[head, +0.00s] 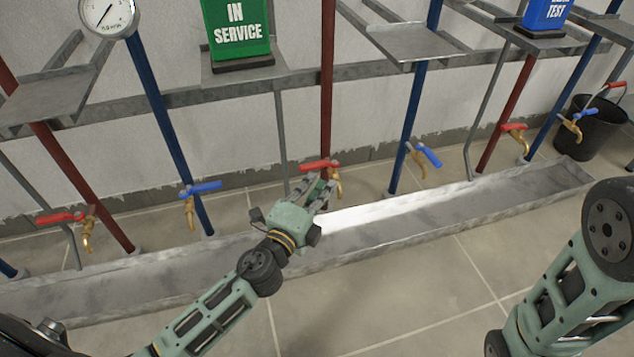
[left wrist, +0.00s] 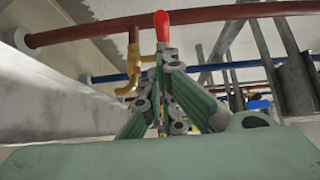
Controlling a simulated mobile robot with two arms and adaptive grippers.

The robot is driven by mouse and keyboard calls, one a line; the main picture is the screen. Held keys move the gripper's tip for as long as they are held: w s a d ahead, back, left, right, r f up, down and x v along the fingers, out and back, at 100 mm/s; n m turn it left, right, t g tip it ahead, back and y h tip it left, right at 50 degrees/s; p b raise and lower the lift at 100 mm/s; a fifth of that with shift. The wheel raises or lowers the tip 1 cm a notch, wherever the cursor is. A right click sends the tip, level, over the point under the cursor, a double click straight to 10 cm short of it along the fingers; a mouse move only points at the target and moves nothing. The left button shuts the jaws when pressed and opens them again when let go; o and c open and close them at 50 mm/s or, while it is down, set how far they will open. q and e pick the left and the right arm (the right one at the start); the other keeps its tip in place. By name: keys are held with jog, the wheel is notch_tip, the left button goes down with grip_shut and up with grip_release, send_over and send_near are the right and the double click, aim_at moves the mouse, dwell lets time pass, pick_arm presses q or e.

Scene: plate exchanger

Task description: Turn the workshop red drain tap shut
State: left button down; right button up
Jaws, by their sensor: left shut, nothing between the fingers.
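The red tap (head: 318,165) near my left gripper has a red lever and a brass body, low on a dark red pipe. In the head view its lever lies sideways, across the pipe. My left gripper (head: 318,190) is shut and empty, with its fingers right at this tap. In the left wrist view the red lever (left wrist: 162,28) stands just beyond the shut fingertips (left wrist: 160,62), and the brass spout (left wrist: 130,89) is beside them. I cannot tell whether fingers and lever touch. My right gripper is out of view; only part of my right arm shows.
A long grey trough (head: 440,210) runs along the floor under the taps. Other red taps (head: 62,217) and blue taps (head: 204,187) stand along the row. A green "IN SERVICE" sign (head: 236,30) and a black bucket (head: 592,125) are also there. Front floor is clear.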

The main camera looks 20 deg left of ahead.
pick_arm(q)
jog(key=shift+w, duration=0.15)
jog(key=shift+w+a, duration=0.4)
jog(key=shift+a, duration=0.2)
